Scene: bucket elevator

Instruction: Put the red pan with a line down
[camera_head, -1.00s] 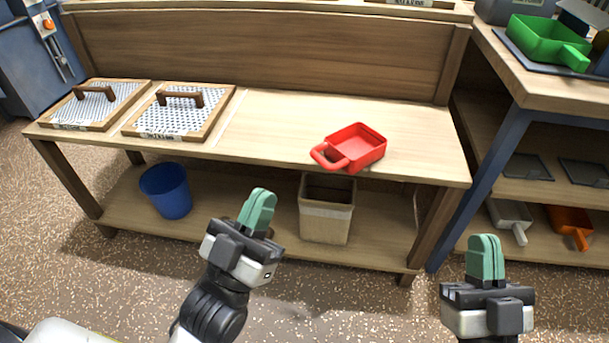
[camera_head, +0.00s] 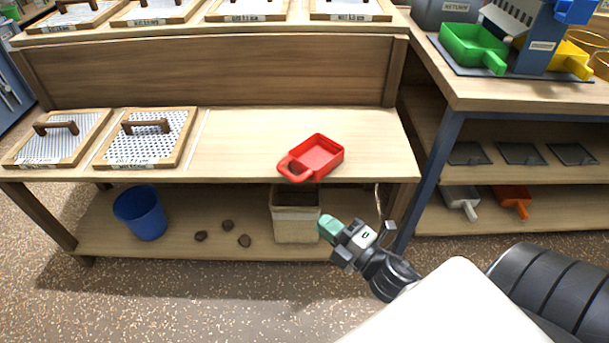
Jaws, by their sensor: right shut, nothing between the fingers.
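A red pan (camera_head: 318,154) with a loop handle sits on the wooden bench top (camera_head: 240,150), right of centre. Its handle points to the front left and reaches the bench's front edge. I cannot make out a line on the pan. My right gripper (camera_head: 328,228) comes in from the right, in front of the bench and lower in the picture than the pan. Its green fingers are shut and empty, apart from the pan. My left gripper is out of view.
Two framed screens (camera_head: 148,138) with handles lie on the bench's left. Below are a blue bucket (camera_head: 140,213), dark lumps (camera_head: 228,225) and a beige bin (camera_head: 295,222). A green pan (camera_head: 472,46) stands on the right table. The bench between screens and red pan is clear.

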